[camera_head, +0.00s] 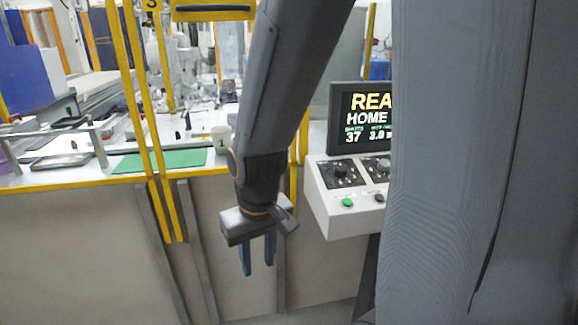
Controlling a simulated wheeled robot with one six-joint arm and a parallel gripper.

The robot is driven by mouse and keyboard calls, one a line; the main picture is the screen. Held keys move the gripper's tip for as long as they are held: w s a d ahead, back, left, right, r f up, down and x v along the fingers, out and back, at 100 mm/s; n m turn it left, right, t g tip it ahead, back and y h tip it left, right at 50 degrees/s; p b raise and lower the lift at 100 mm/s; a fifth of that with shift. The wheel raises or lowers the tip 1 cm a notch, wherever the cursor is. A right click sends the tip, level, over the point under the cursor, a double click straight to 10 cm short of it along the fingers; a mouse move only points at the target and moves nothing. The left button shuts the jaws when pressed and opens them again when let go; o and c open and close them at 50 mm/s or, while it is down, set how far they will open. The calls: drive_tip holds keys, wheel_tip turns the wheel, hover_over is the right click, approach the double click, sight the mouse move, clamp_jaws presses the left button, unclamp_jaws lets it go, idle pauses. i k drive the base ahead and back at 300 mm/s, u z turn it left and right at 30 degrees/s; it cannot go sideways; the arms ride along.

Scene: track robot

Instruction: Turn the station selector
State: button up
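A white control console (322,207) stands right of my gripper. Its sloped face carries a black dial plate with a dark knob (340,171) on the left. A second dark knob (382,166) is at the right, partly cut off by my own grey body part. Which knob is the station selector cannot be read. My gripper (258,268) hangs fingers down, left of the console and lower in the picture than the knobs. Its two blue-grey fingers are apart with nothing between them. It touches neither knob.
A screen (361,117) above the knobs shows "HOME" and "37", its right side hidden. A yellow-edged workbench with a green mat (160,160) and a white cup (221,139) lies left. Yellow posts (143,120) stand before it.

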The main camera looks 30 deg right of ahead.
sight(341, 171)
drive_tip(key=u, duration=0.45)
drive_tip(key=k, duration=1)
drive_tip(key=z, duration=1.05)
drive_tip(key=i, duration=0.55)
drive_tip(key=z, duration=0.05)
